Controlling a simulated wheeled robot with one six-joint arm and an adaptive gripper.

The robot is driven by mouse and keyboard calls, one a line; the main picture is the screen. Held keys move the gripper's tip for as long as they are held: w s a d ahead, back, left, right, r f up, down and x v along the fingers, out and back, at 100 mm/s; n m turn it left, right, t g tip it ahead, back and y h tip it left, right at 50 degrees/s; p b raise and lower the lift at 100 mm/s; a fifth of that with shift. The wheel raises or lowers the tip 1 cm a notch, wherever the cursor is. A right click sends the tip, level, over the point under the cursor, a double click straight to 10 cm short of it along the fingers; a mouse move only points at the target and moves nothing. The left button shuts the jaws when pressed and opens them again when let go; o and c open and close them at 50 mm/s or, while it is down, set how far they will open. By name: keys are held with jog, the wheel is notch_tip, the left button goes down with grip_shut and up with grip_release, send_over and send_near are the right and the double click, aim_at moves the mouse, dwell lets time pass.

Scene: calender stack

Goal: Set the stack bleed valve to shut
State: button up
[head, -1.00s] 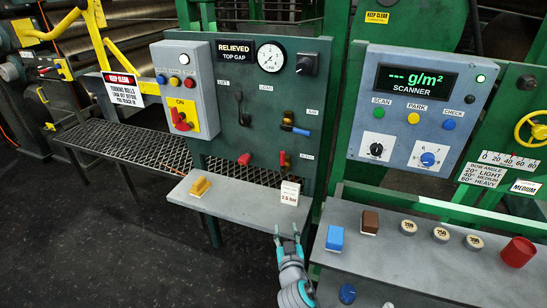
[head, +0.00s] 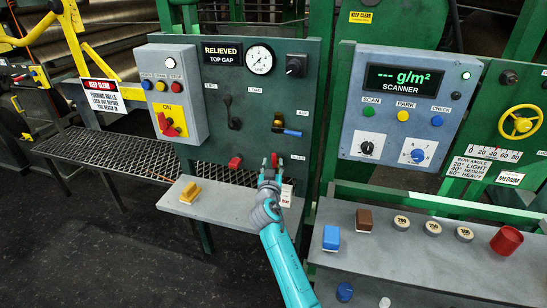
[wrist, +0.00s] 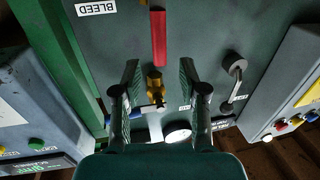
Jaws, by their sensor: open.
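The stack bleed valve's red lever (head: 274,160) is on the green panel, left of the small BLEED label (head: 297,157). In the wrist view, which sees the panel upside down, the red lever (wrist: 158,38) stands in line with the panel's vertical, by the BLEED label (wrist: 96,7). My gripper (head: 268,174) is just below the lever in the head view and hides the lower part of the valve. In the wrist view my gripper (wrist: 159,75) is open and empty, its fingers spread to either side of the lever's line. I cannot tell contact.
A brass valve with a blue handle (head: 291,132) sits above the lever. Another red handle (head: 235,162) and a black lever (head: 232,112) are to the left.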

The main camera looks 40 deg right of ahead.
aim_at(274, 158)
jog(key=shift+x, duration=2.6)
grip_shut()
